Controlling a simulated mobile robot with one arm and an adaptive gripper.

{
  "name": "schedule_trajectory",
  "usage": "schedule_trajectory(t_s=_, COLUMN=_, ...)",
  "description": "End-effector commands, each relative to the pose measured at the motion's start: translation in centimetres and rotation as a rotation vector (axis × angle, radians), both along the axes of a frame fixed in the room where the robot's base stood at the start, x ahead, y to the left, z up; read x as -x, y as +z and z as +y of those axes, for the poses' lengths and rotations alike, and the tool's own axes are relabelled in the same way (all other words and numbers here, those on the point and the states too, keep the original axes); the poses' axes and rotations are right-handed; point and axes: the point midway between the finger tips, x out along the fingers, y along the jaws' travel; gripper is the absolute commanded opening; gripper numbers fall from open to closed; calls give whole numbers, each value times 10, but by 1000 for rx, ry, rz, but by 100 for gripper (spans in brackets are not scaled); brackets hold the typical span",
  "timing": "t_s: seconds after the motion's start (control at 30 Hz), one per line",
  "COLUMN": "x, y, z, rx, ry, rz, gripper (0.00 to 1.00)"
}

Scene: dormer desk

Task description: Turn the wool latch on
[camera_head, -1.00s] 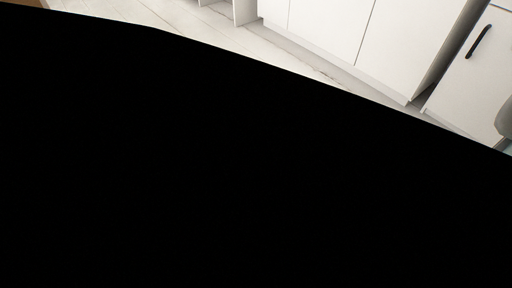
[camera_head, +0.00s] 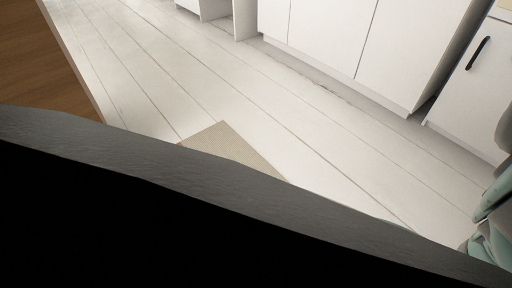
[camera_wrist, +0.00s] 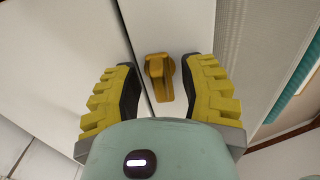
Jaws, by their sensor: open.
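The wool latch, as I take it, is an ochre-yellow knob with a raised grip bar on a round base (camera_wrist: 159,76), fixed to a white panel beside a dark seam in the wrist view. My gripper (camera_wrist: 160,80) has its two yellow, ridged fingers spread wide, one on each side of the latch. Gaps show between the latch and both fingers. Whether the fingertips reach its depth I cannot tell. Neither the latch nor the gripper's fingers show in the head view.
White cabinets (camera_head: 330,35) stand at the back in the head view, with a black-handled door (camera_head: 478,52) at right. The pale plank floor (camera_head: 300,130) is mostly clear. A beige mat (camera_head: 232,146) lies on it. A large dark shape covers the lower part.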

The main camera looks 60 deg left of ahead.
Motion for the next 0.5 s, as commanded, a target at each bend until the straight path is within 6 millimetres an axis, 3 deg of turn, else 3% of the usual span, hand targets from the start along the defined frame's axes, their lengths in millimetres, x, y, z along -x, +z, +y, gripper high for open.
schedule_trajectory(t_s=0.17, x=0, y=0, z=0, rx=0, ry=-1, rz=0, gripper=41)
schedule_trajectory(t_s=0.2, x=0, y=0, z=0, rx=0, ry=-2, rz=0, gripper=46)
schedule_trajectory(t_s=0.5, x=0, y=0, z=0, rx=-1, ry=-1, rz=0, gripper=15)
